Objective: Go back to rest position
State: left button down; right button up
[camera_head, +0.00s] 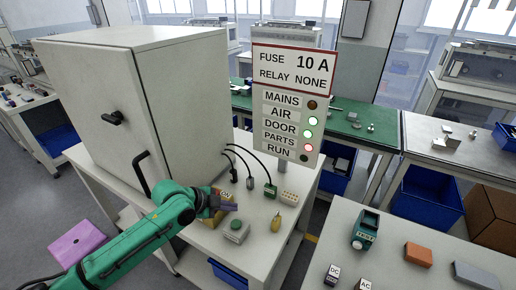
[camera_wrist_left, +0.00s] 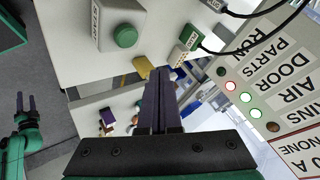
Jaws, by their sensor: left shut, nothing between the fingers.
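My left gripper (camera_head: 230,206) reaches in from the left over the near part of the white table (camera_head: 205,242), beside the green push-button box (camera_head: 236,231). Its dark fingers are shut and empty; they also show in the left wrist view (camera_wrist_left: 160,82). They partly cover a yellow box (camera_head: 208,219) marked ON. My right gripper (camera_wrist_left: 25,103) shows at the left of the left wrist view, away from the table, with its two fingers apart and nothing seen between them. It is not in the head view.
A large grey cabinet (camera_head: 130,95) with black handles stands close behind my left arm. Cables with connectors (camera_head: 270,190), a white socket block (camera_head: 289,198) and a yellow part (camera_head: 276,222) lie nearby. A second table (camera_head: 400,270) is at the right.

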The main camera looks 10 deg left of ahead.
pick_arm(q)
jog(key=shift+n+g, duration=0.3)
jog(key=shift+n, duration=0.2)
jog(key=s+d+f, duration=0.2)
jog(key=s, duration=0.1)
jog(key=shift+d, duration=0.35)
jog(key=s+a+f+n+g+y, duration=0.1)
jog(key=s+a+n+y, duration=0.1)
jog(key=s+a+n, duration=0.4)
jog(key=s+a+f+n+y, duration=0.1)
jog(key=s+f+n+y, duration=0.1)
jog(key=s+n, duration=0.35)
jog(key=s+a+f+n+g+y, duration=0.15)
jog(key=s+a+n, duration=0.25)
jog(key=s, duration=0.5)
notch_tip(320, 180, down, 22)
jog(key=s+g, duration=0.1)
jog(key=s, duration=0.1)
jog(key=s+a+f+g+y, duration=0.1)
jog(key=s+a+f, duration=0.1)
jog(key=s+f, duration=1.3)
jog(key=shift+s+a+f+m, duration=0.2)
jog(key=shift+s+a+m, duration=0.15)
jog(key=shift+s, duration=0.55)
